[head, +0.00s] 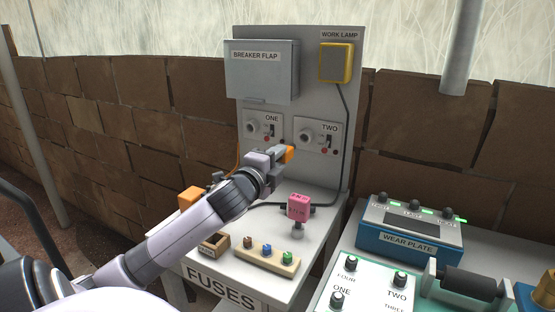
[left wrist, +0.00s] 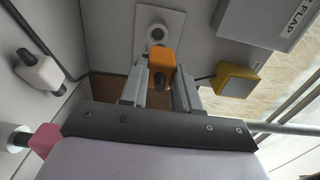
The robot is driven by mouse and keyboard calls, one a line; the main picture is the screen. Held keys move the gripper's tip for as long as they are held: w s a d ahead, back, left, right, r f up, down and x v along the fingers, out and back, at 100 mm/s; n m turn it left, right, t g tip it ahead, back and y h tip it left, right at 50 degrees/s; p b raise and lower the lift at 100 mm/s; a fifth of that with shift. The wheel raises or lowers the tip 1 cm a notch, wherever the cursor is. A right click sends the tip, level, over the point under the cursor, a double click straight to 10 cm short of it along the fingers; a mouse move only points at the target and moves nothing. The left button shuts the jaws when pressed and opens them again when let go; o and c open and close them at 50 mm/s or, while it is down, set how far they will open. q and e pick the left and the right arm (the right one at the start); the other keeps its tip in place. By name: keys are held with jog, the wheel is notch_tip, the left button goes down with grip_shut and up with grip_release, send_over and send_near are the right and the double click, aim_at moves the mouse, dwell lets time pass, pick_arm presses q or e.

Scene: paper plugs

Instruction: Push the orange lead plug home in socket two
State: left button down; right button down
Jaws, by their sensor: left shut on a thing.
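The orange lead plug (head: 289,153) is gripped between the fingers of my left gripper (head: 277,158), in front of the grey fuse panel. Socket two (head: 305,137) is a round grey socket on a light plate marked TWO, just above and right of the plug in the head view. In the left wrist view the orange plug (left wrist: 160,60) sits between both fingers, and a round socket (left wrist: 157,33) lies just beyond it. The plug appears apart from that socket; the exact gap is hard to judge. My right gripper is not in view.
Socket one (head: 251,128) is left of socket two. The breaker flap (head: 262,72) and yellow work lamp (head: 336,62) are above. A pink block (head: 299,207), a fuse strip (head: 267,257) and an orange box (head: 190,197) stand on the bench below. A dark cable runs down the panel's right side.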

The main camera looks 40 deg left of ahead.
aim_at(294, 146)
pick_arm(q)
jog(key=shift+p+x, duration=0.45)
jog(key=shift+x, duration=2.45)
jog(key=shift+f, duration=0.2)
jog(key=shift+p, duration=0.35)
jog(key=shift+x, duration=1.85)
jog(key=c, duration=0.7)
grip_release()
jog(key=shift+c, duration=0.2)
